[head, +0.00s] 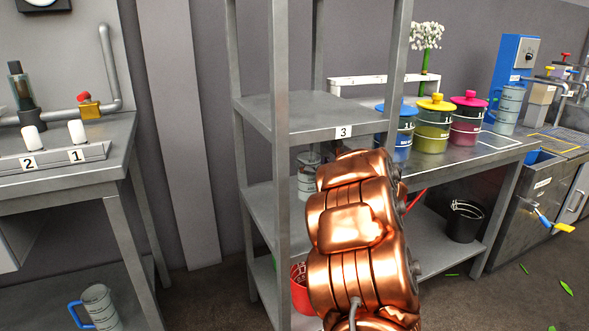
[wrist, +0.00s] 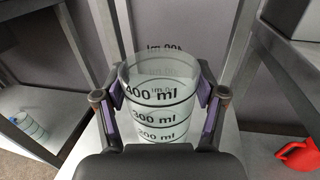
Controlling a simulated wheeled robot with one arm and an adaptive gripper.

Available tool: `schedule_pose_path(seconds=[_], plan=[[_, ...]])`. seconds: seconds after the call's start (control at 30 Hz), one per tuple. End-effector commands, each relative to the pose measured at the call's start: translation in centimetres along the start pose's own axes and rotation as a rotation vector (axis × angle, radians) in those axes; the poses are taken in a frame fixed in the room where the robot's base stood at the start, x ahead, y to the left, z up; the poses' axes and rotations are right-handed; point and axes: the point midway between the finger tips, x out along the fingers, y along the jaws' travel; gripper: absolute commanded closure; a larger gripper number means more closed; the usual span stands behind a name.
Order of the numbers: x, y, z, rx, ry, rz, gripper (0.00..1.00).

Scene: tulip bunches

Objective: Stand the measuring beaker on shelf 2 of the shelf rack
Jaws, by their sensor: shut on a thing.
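The measuring beaker (wrist: 160,118), clear with black marks up to 400 ml, is upright between the fingers of my gripper (wrist: 161,92), which is shut on it. In the head view the beaker (head: 308,180) shows partly behind my copper-coloured arm, which hides the gripper. The grey shelf rack (head: 282,150) has a board labelled 3 (head: 310,112). The beaker is below that board, at the level of the middle board, shelf 2 (head: 262,208), whose label is hidden. I cannot tell whether its base touches the board.
A rack post stands left of my arm. A red container (head: 300,290) is low in the rack, partly hidden. A blue-handled jug (head: 97,305) sits low at left. Lidded blue, yellow and pink containers (head: 433,128) stand on the right bench, with a black bin (head: 465,220) below.

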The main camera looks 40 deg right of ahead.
Motion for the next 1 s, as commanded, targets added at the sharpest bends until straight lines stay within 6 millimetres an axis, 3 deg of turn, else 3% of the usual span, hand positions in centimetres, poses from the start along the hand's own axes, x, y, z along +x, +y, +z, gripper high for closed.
schedule_pose_path(seconds=[0.2, 0.4, 0.67, 0.83, 1.0], plan=[[4.5, 0.3, -0.2, 0.002, -0.002, 0.007, 0.99], [6.8, 0.2, -0.1, 0.002, -0.002, 0.005, 0.99], [7.9, 0.1, -0.2, 0.003, 0.001, 0.002, 0.99], [7.8, 0.1, -2.8, 0.004, 0.001, 0.001, 0.99], [7.8, 0.1, -3.6, 0.001, -0.001, 0.001, 0.99]])
